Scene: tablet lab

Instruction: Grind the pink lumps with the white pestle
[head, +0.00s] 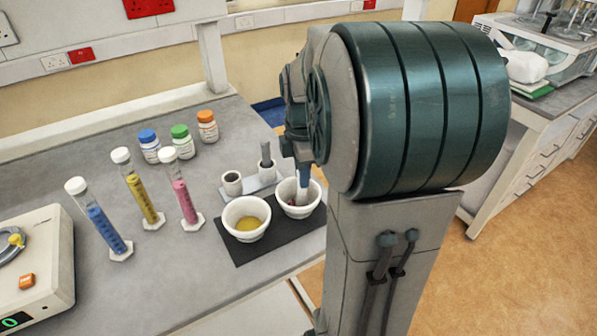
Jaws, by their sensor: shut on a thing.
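My gripper (304,170) points down over the right-hand white mortar (300,211). It is shut on the white pestle (302,196), whose lower end is inside that mortar. A little pink (291,203), the pink lumps, shows beside the pestle; most of it is hidden, and I cannot tell how far it is ground. A second white mortar (246,234) with yellow stuff (248,223) in it stands just left. Both mortars stand on a black mat (245,254).
A pestle stand (252,189) behind the mortars has an empty left cup (232,184) and a grey pestle (266,155) in the right one. Blue, yellow and pink cylinders (184,203), several capped jars (180,142) and a balance (45,262) stand left.

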